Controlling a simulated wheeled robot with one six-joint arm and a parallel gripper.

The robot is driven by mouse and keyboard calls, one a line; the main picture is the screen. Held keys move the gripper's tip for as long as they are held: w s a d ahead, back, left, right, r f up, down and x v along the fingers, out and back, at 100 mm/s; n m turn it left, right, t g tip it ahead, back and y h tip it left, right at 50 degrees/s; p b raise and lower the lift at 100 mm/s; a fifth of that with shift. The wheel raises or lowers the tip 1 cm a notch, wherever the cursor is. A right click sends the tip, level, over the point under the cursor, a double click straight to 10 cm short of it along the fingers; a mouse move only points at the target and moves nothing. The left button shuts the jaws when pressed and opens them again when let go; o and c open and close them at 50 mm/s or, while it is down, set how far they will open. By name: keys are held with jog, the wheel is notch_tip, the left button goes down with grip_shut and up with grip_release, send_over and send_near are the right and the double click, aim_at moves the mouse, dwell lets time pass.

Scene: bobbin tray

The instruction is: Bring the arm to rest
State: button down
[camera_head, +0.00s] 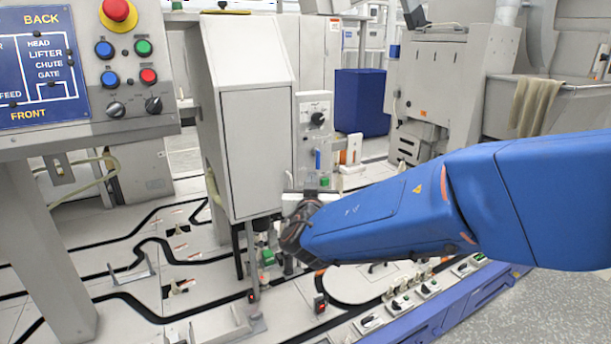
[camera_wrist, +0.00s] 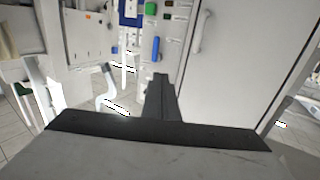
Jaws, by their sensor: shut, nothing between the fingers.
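My blue arm reaches in from the right of the head view, and its dark wrist is in front of the grey cabinet (camera_head: 257,140). My gripper (camera_wrist: 160,78) shows in the wrist view as a dark narrow shape at the middle, its fingers together with nothing between them. It points toward a panel (camera_wrist: 172,42) with green and blue parts, beside a pale door (camera_wrist: 225,70). In the head view the gripper is hard to make out against the cabinet and panel (camera_head: 314,112). I see no contact between the fingers and anything.
A control box (camera_head: 85,75) with a red stop button (camera_head: 116,10) stands at the left. Below my arm is a white tray bed (camera_head: 130,262) with black tracks, small switches and a blue front edge (camera_head: 470,300). Grey floor (camera_head: 560,312) is open at the lower right.

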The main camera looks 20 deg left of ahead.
jog(key=s+d+f+m+g+h, duration=0.1)
jog(key=d+m+g+h, duration=0.35)
jog(key=d, duration=1.75)
jog(key=s+d+g+h, duration=0.1)
jog(key=d+h, duration=0.6)
jog(key=d, duration=1.4)
jog(key=s+d+f+g, duration=0.3)
jog(key=s+d, duration=0.4)
jog(key=s+d+f+g, duration=0.2)
jog(key=s+d+f, duration=0.1)
jog(key=s+d, duration=0.45)
jog(key=s+a+f+g+y, duration=0.1)
jog(key=s+f+y, duration=0.1)
jog(key=s, duration=0.5)
jog(key=s+a+f+y, duration=0.1)
jog(key=s+f+y, duration=0.2)
jog(key=s, duration=0.4)
jog(key=shift+n+g+y, duration=0.35)
jog(key=shift+d, duration=0.1)
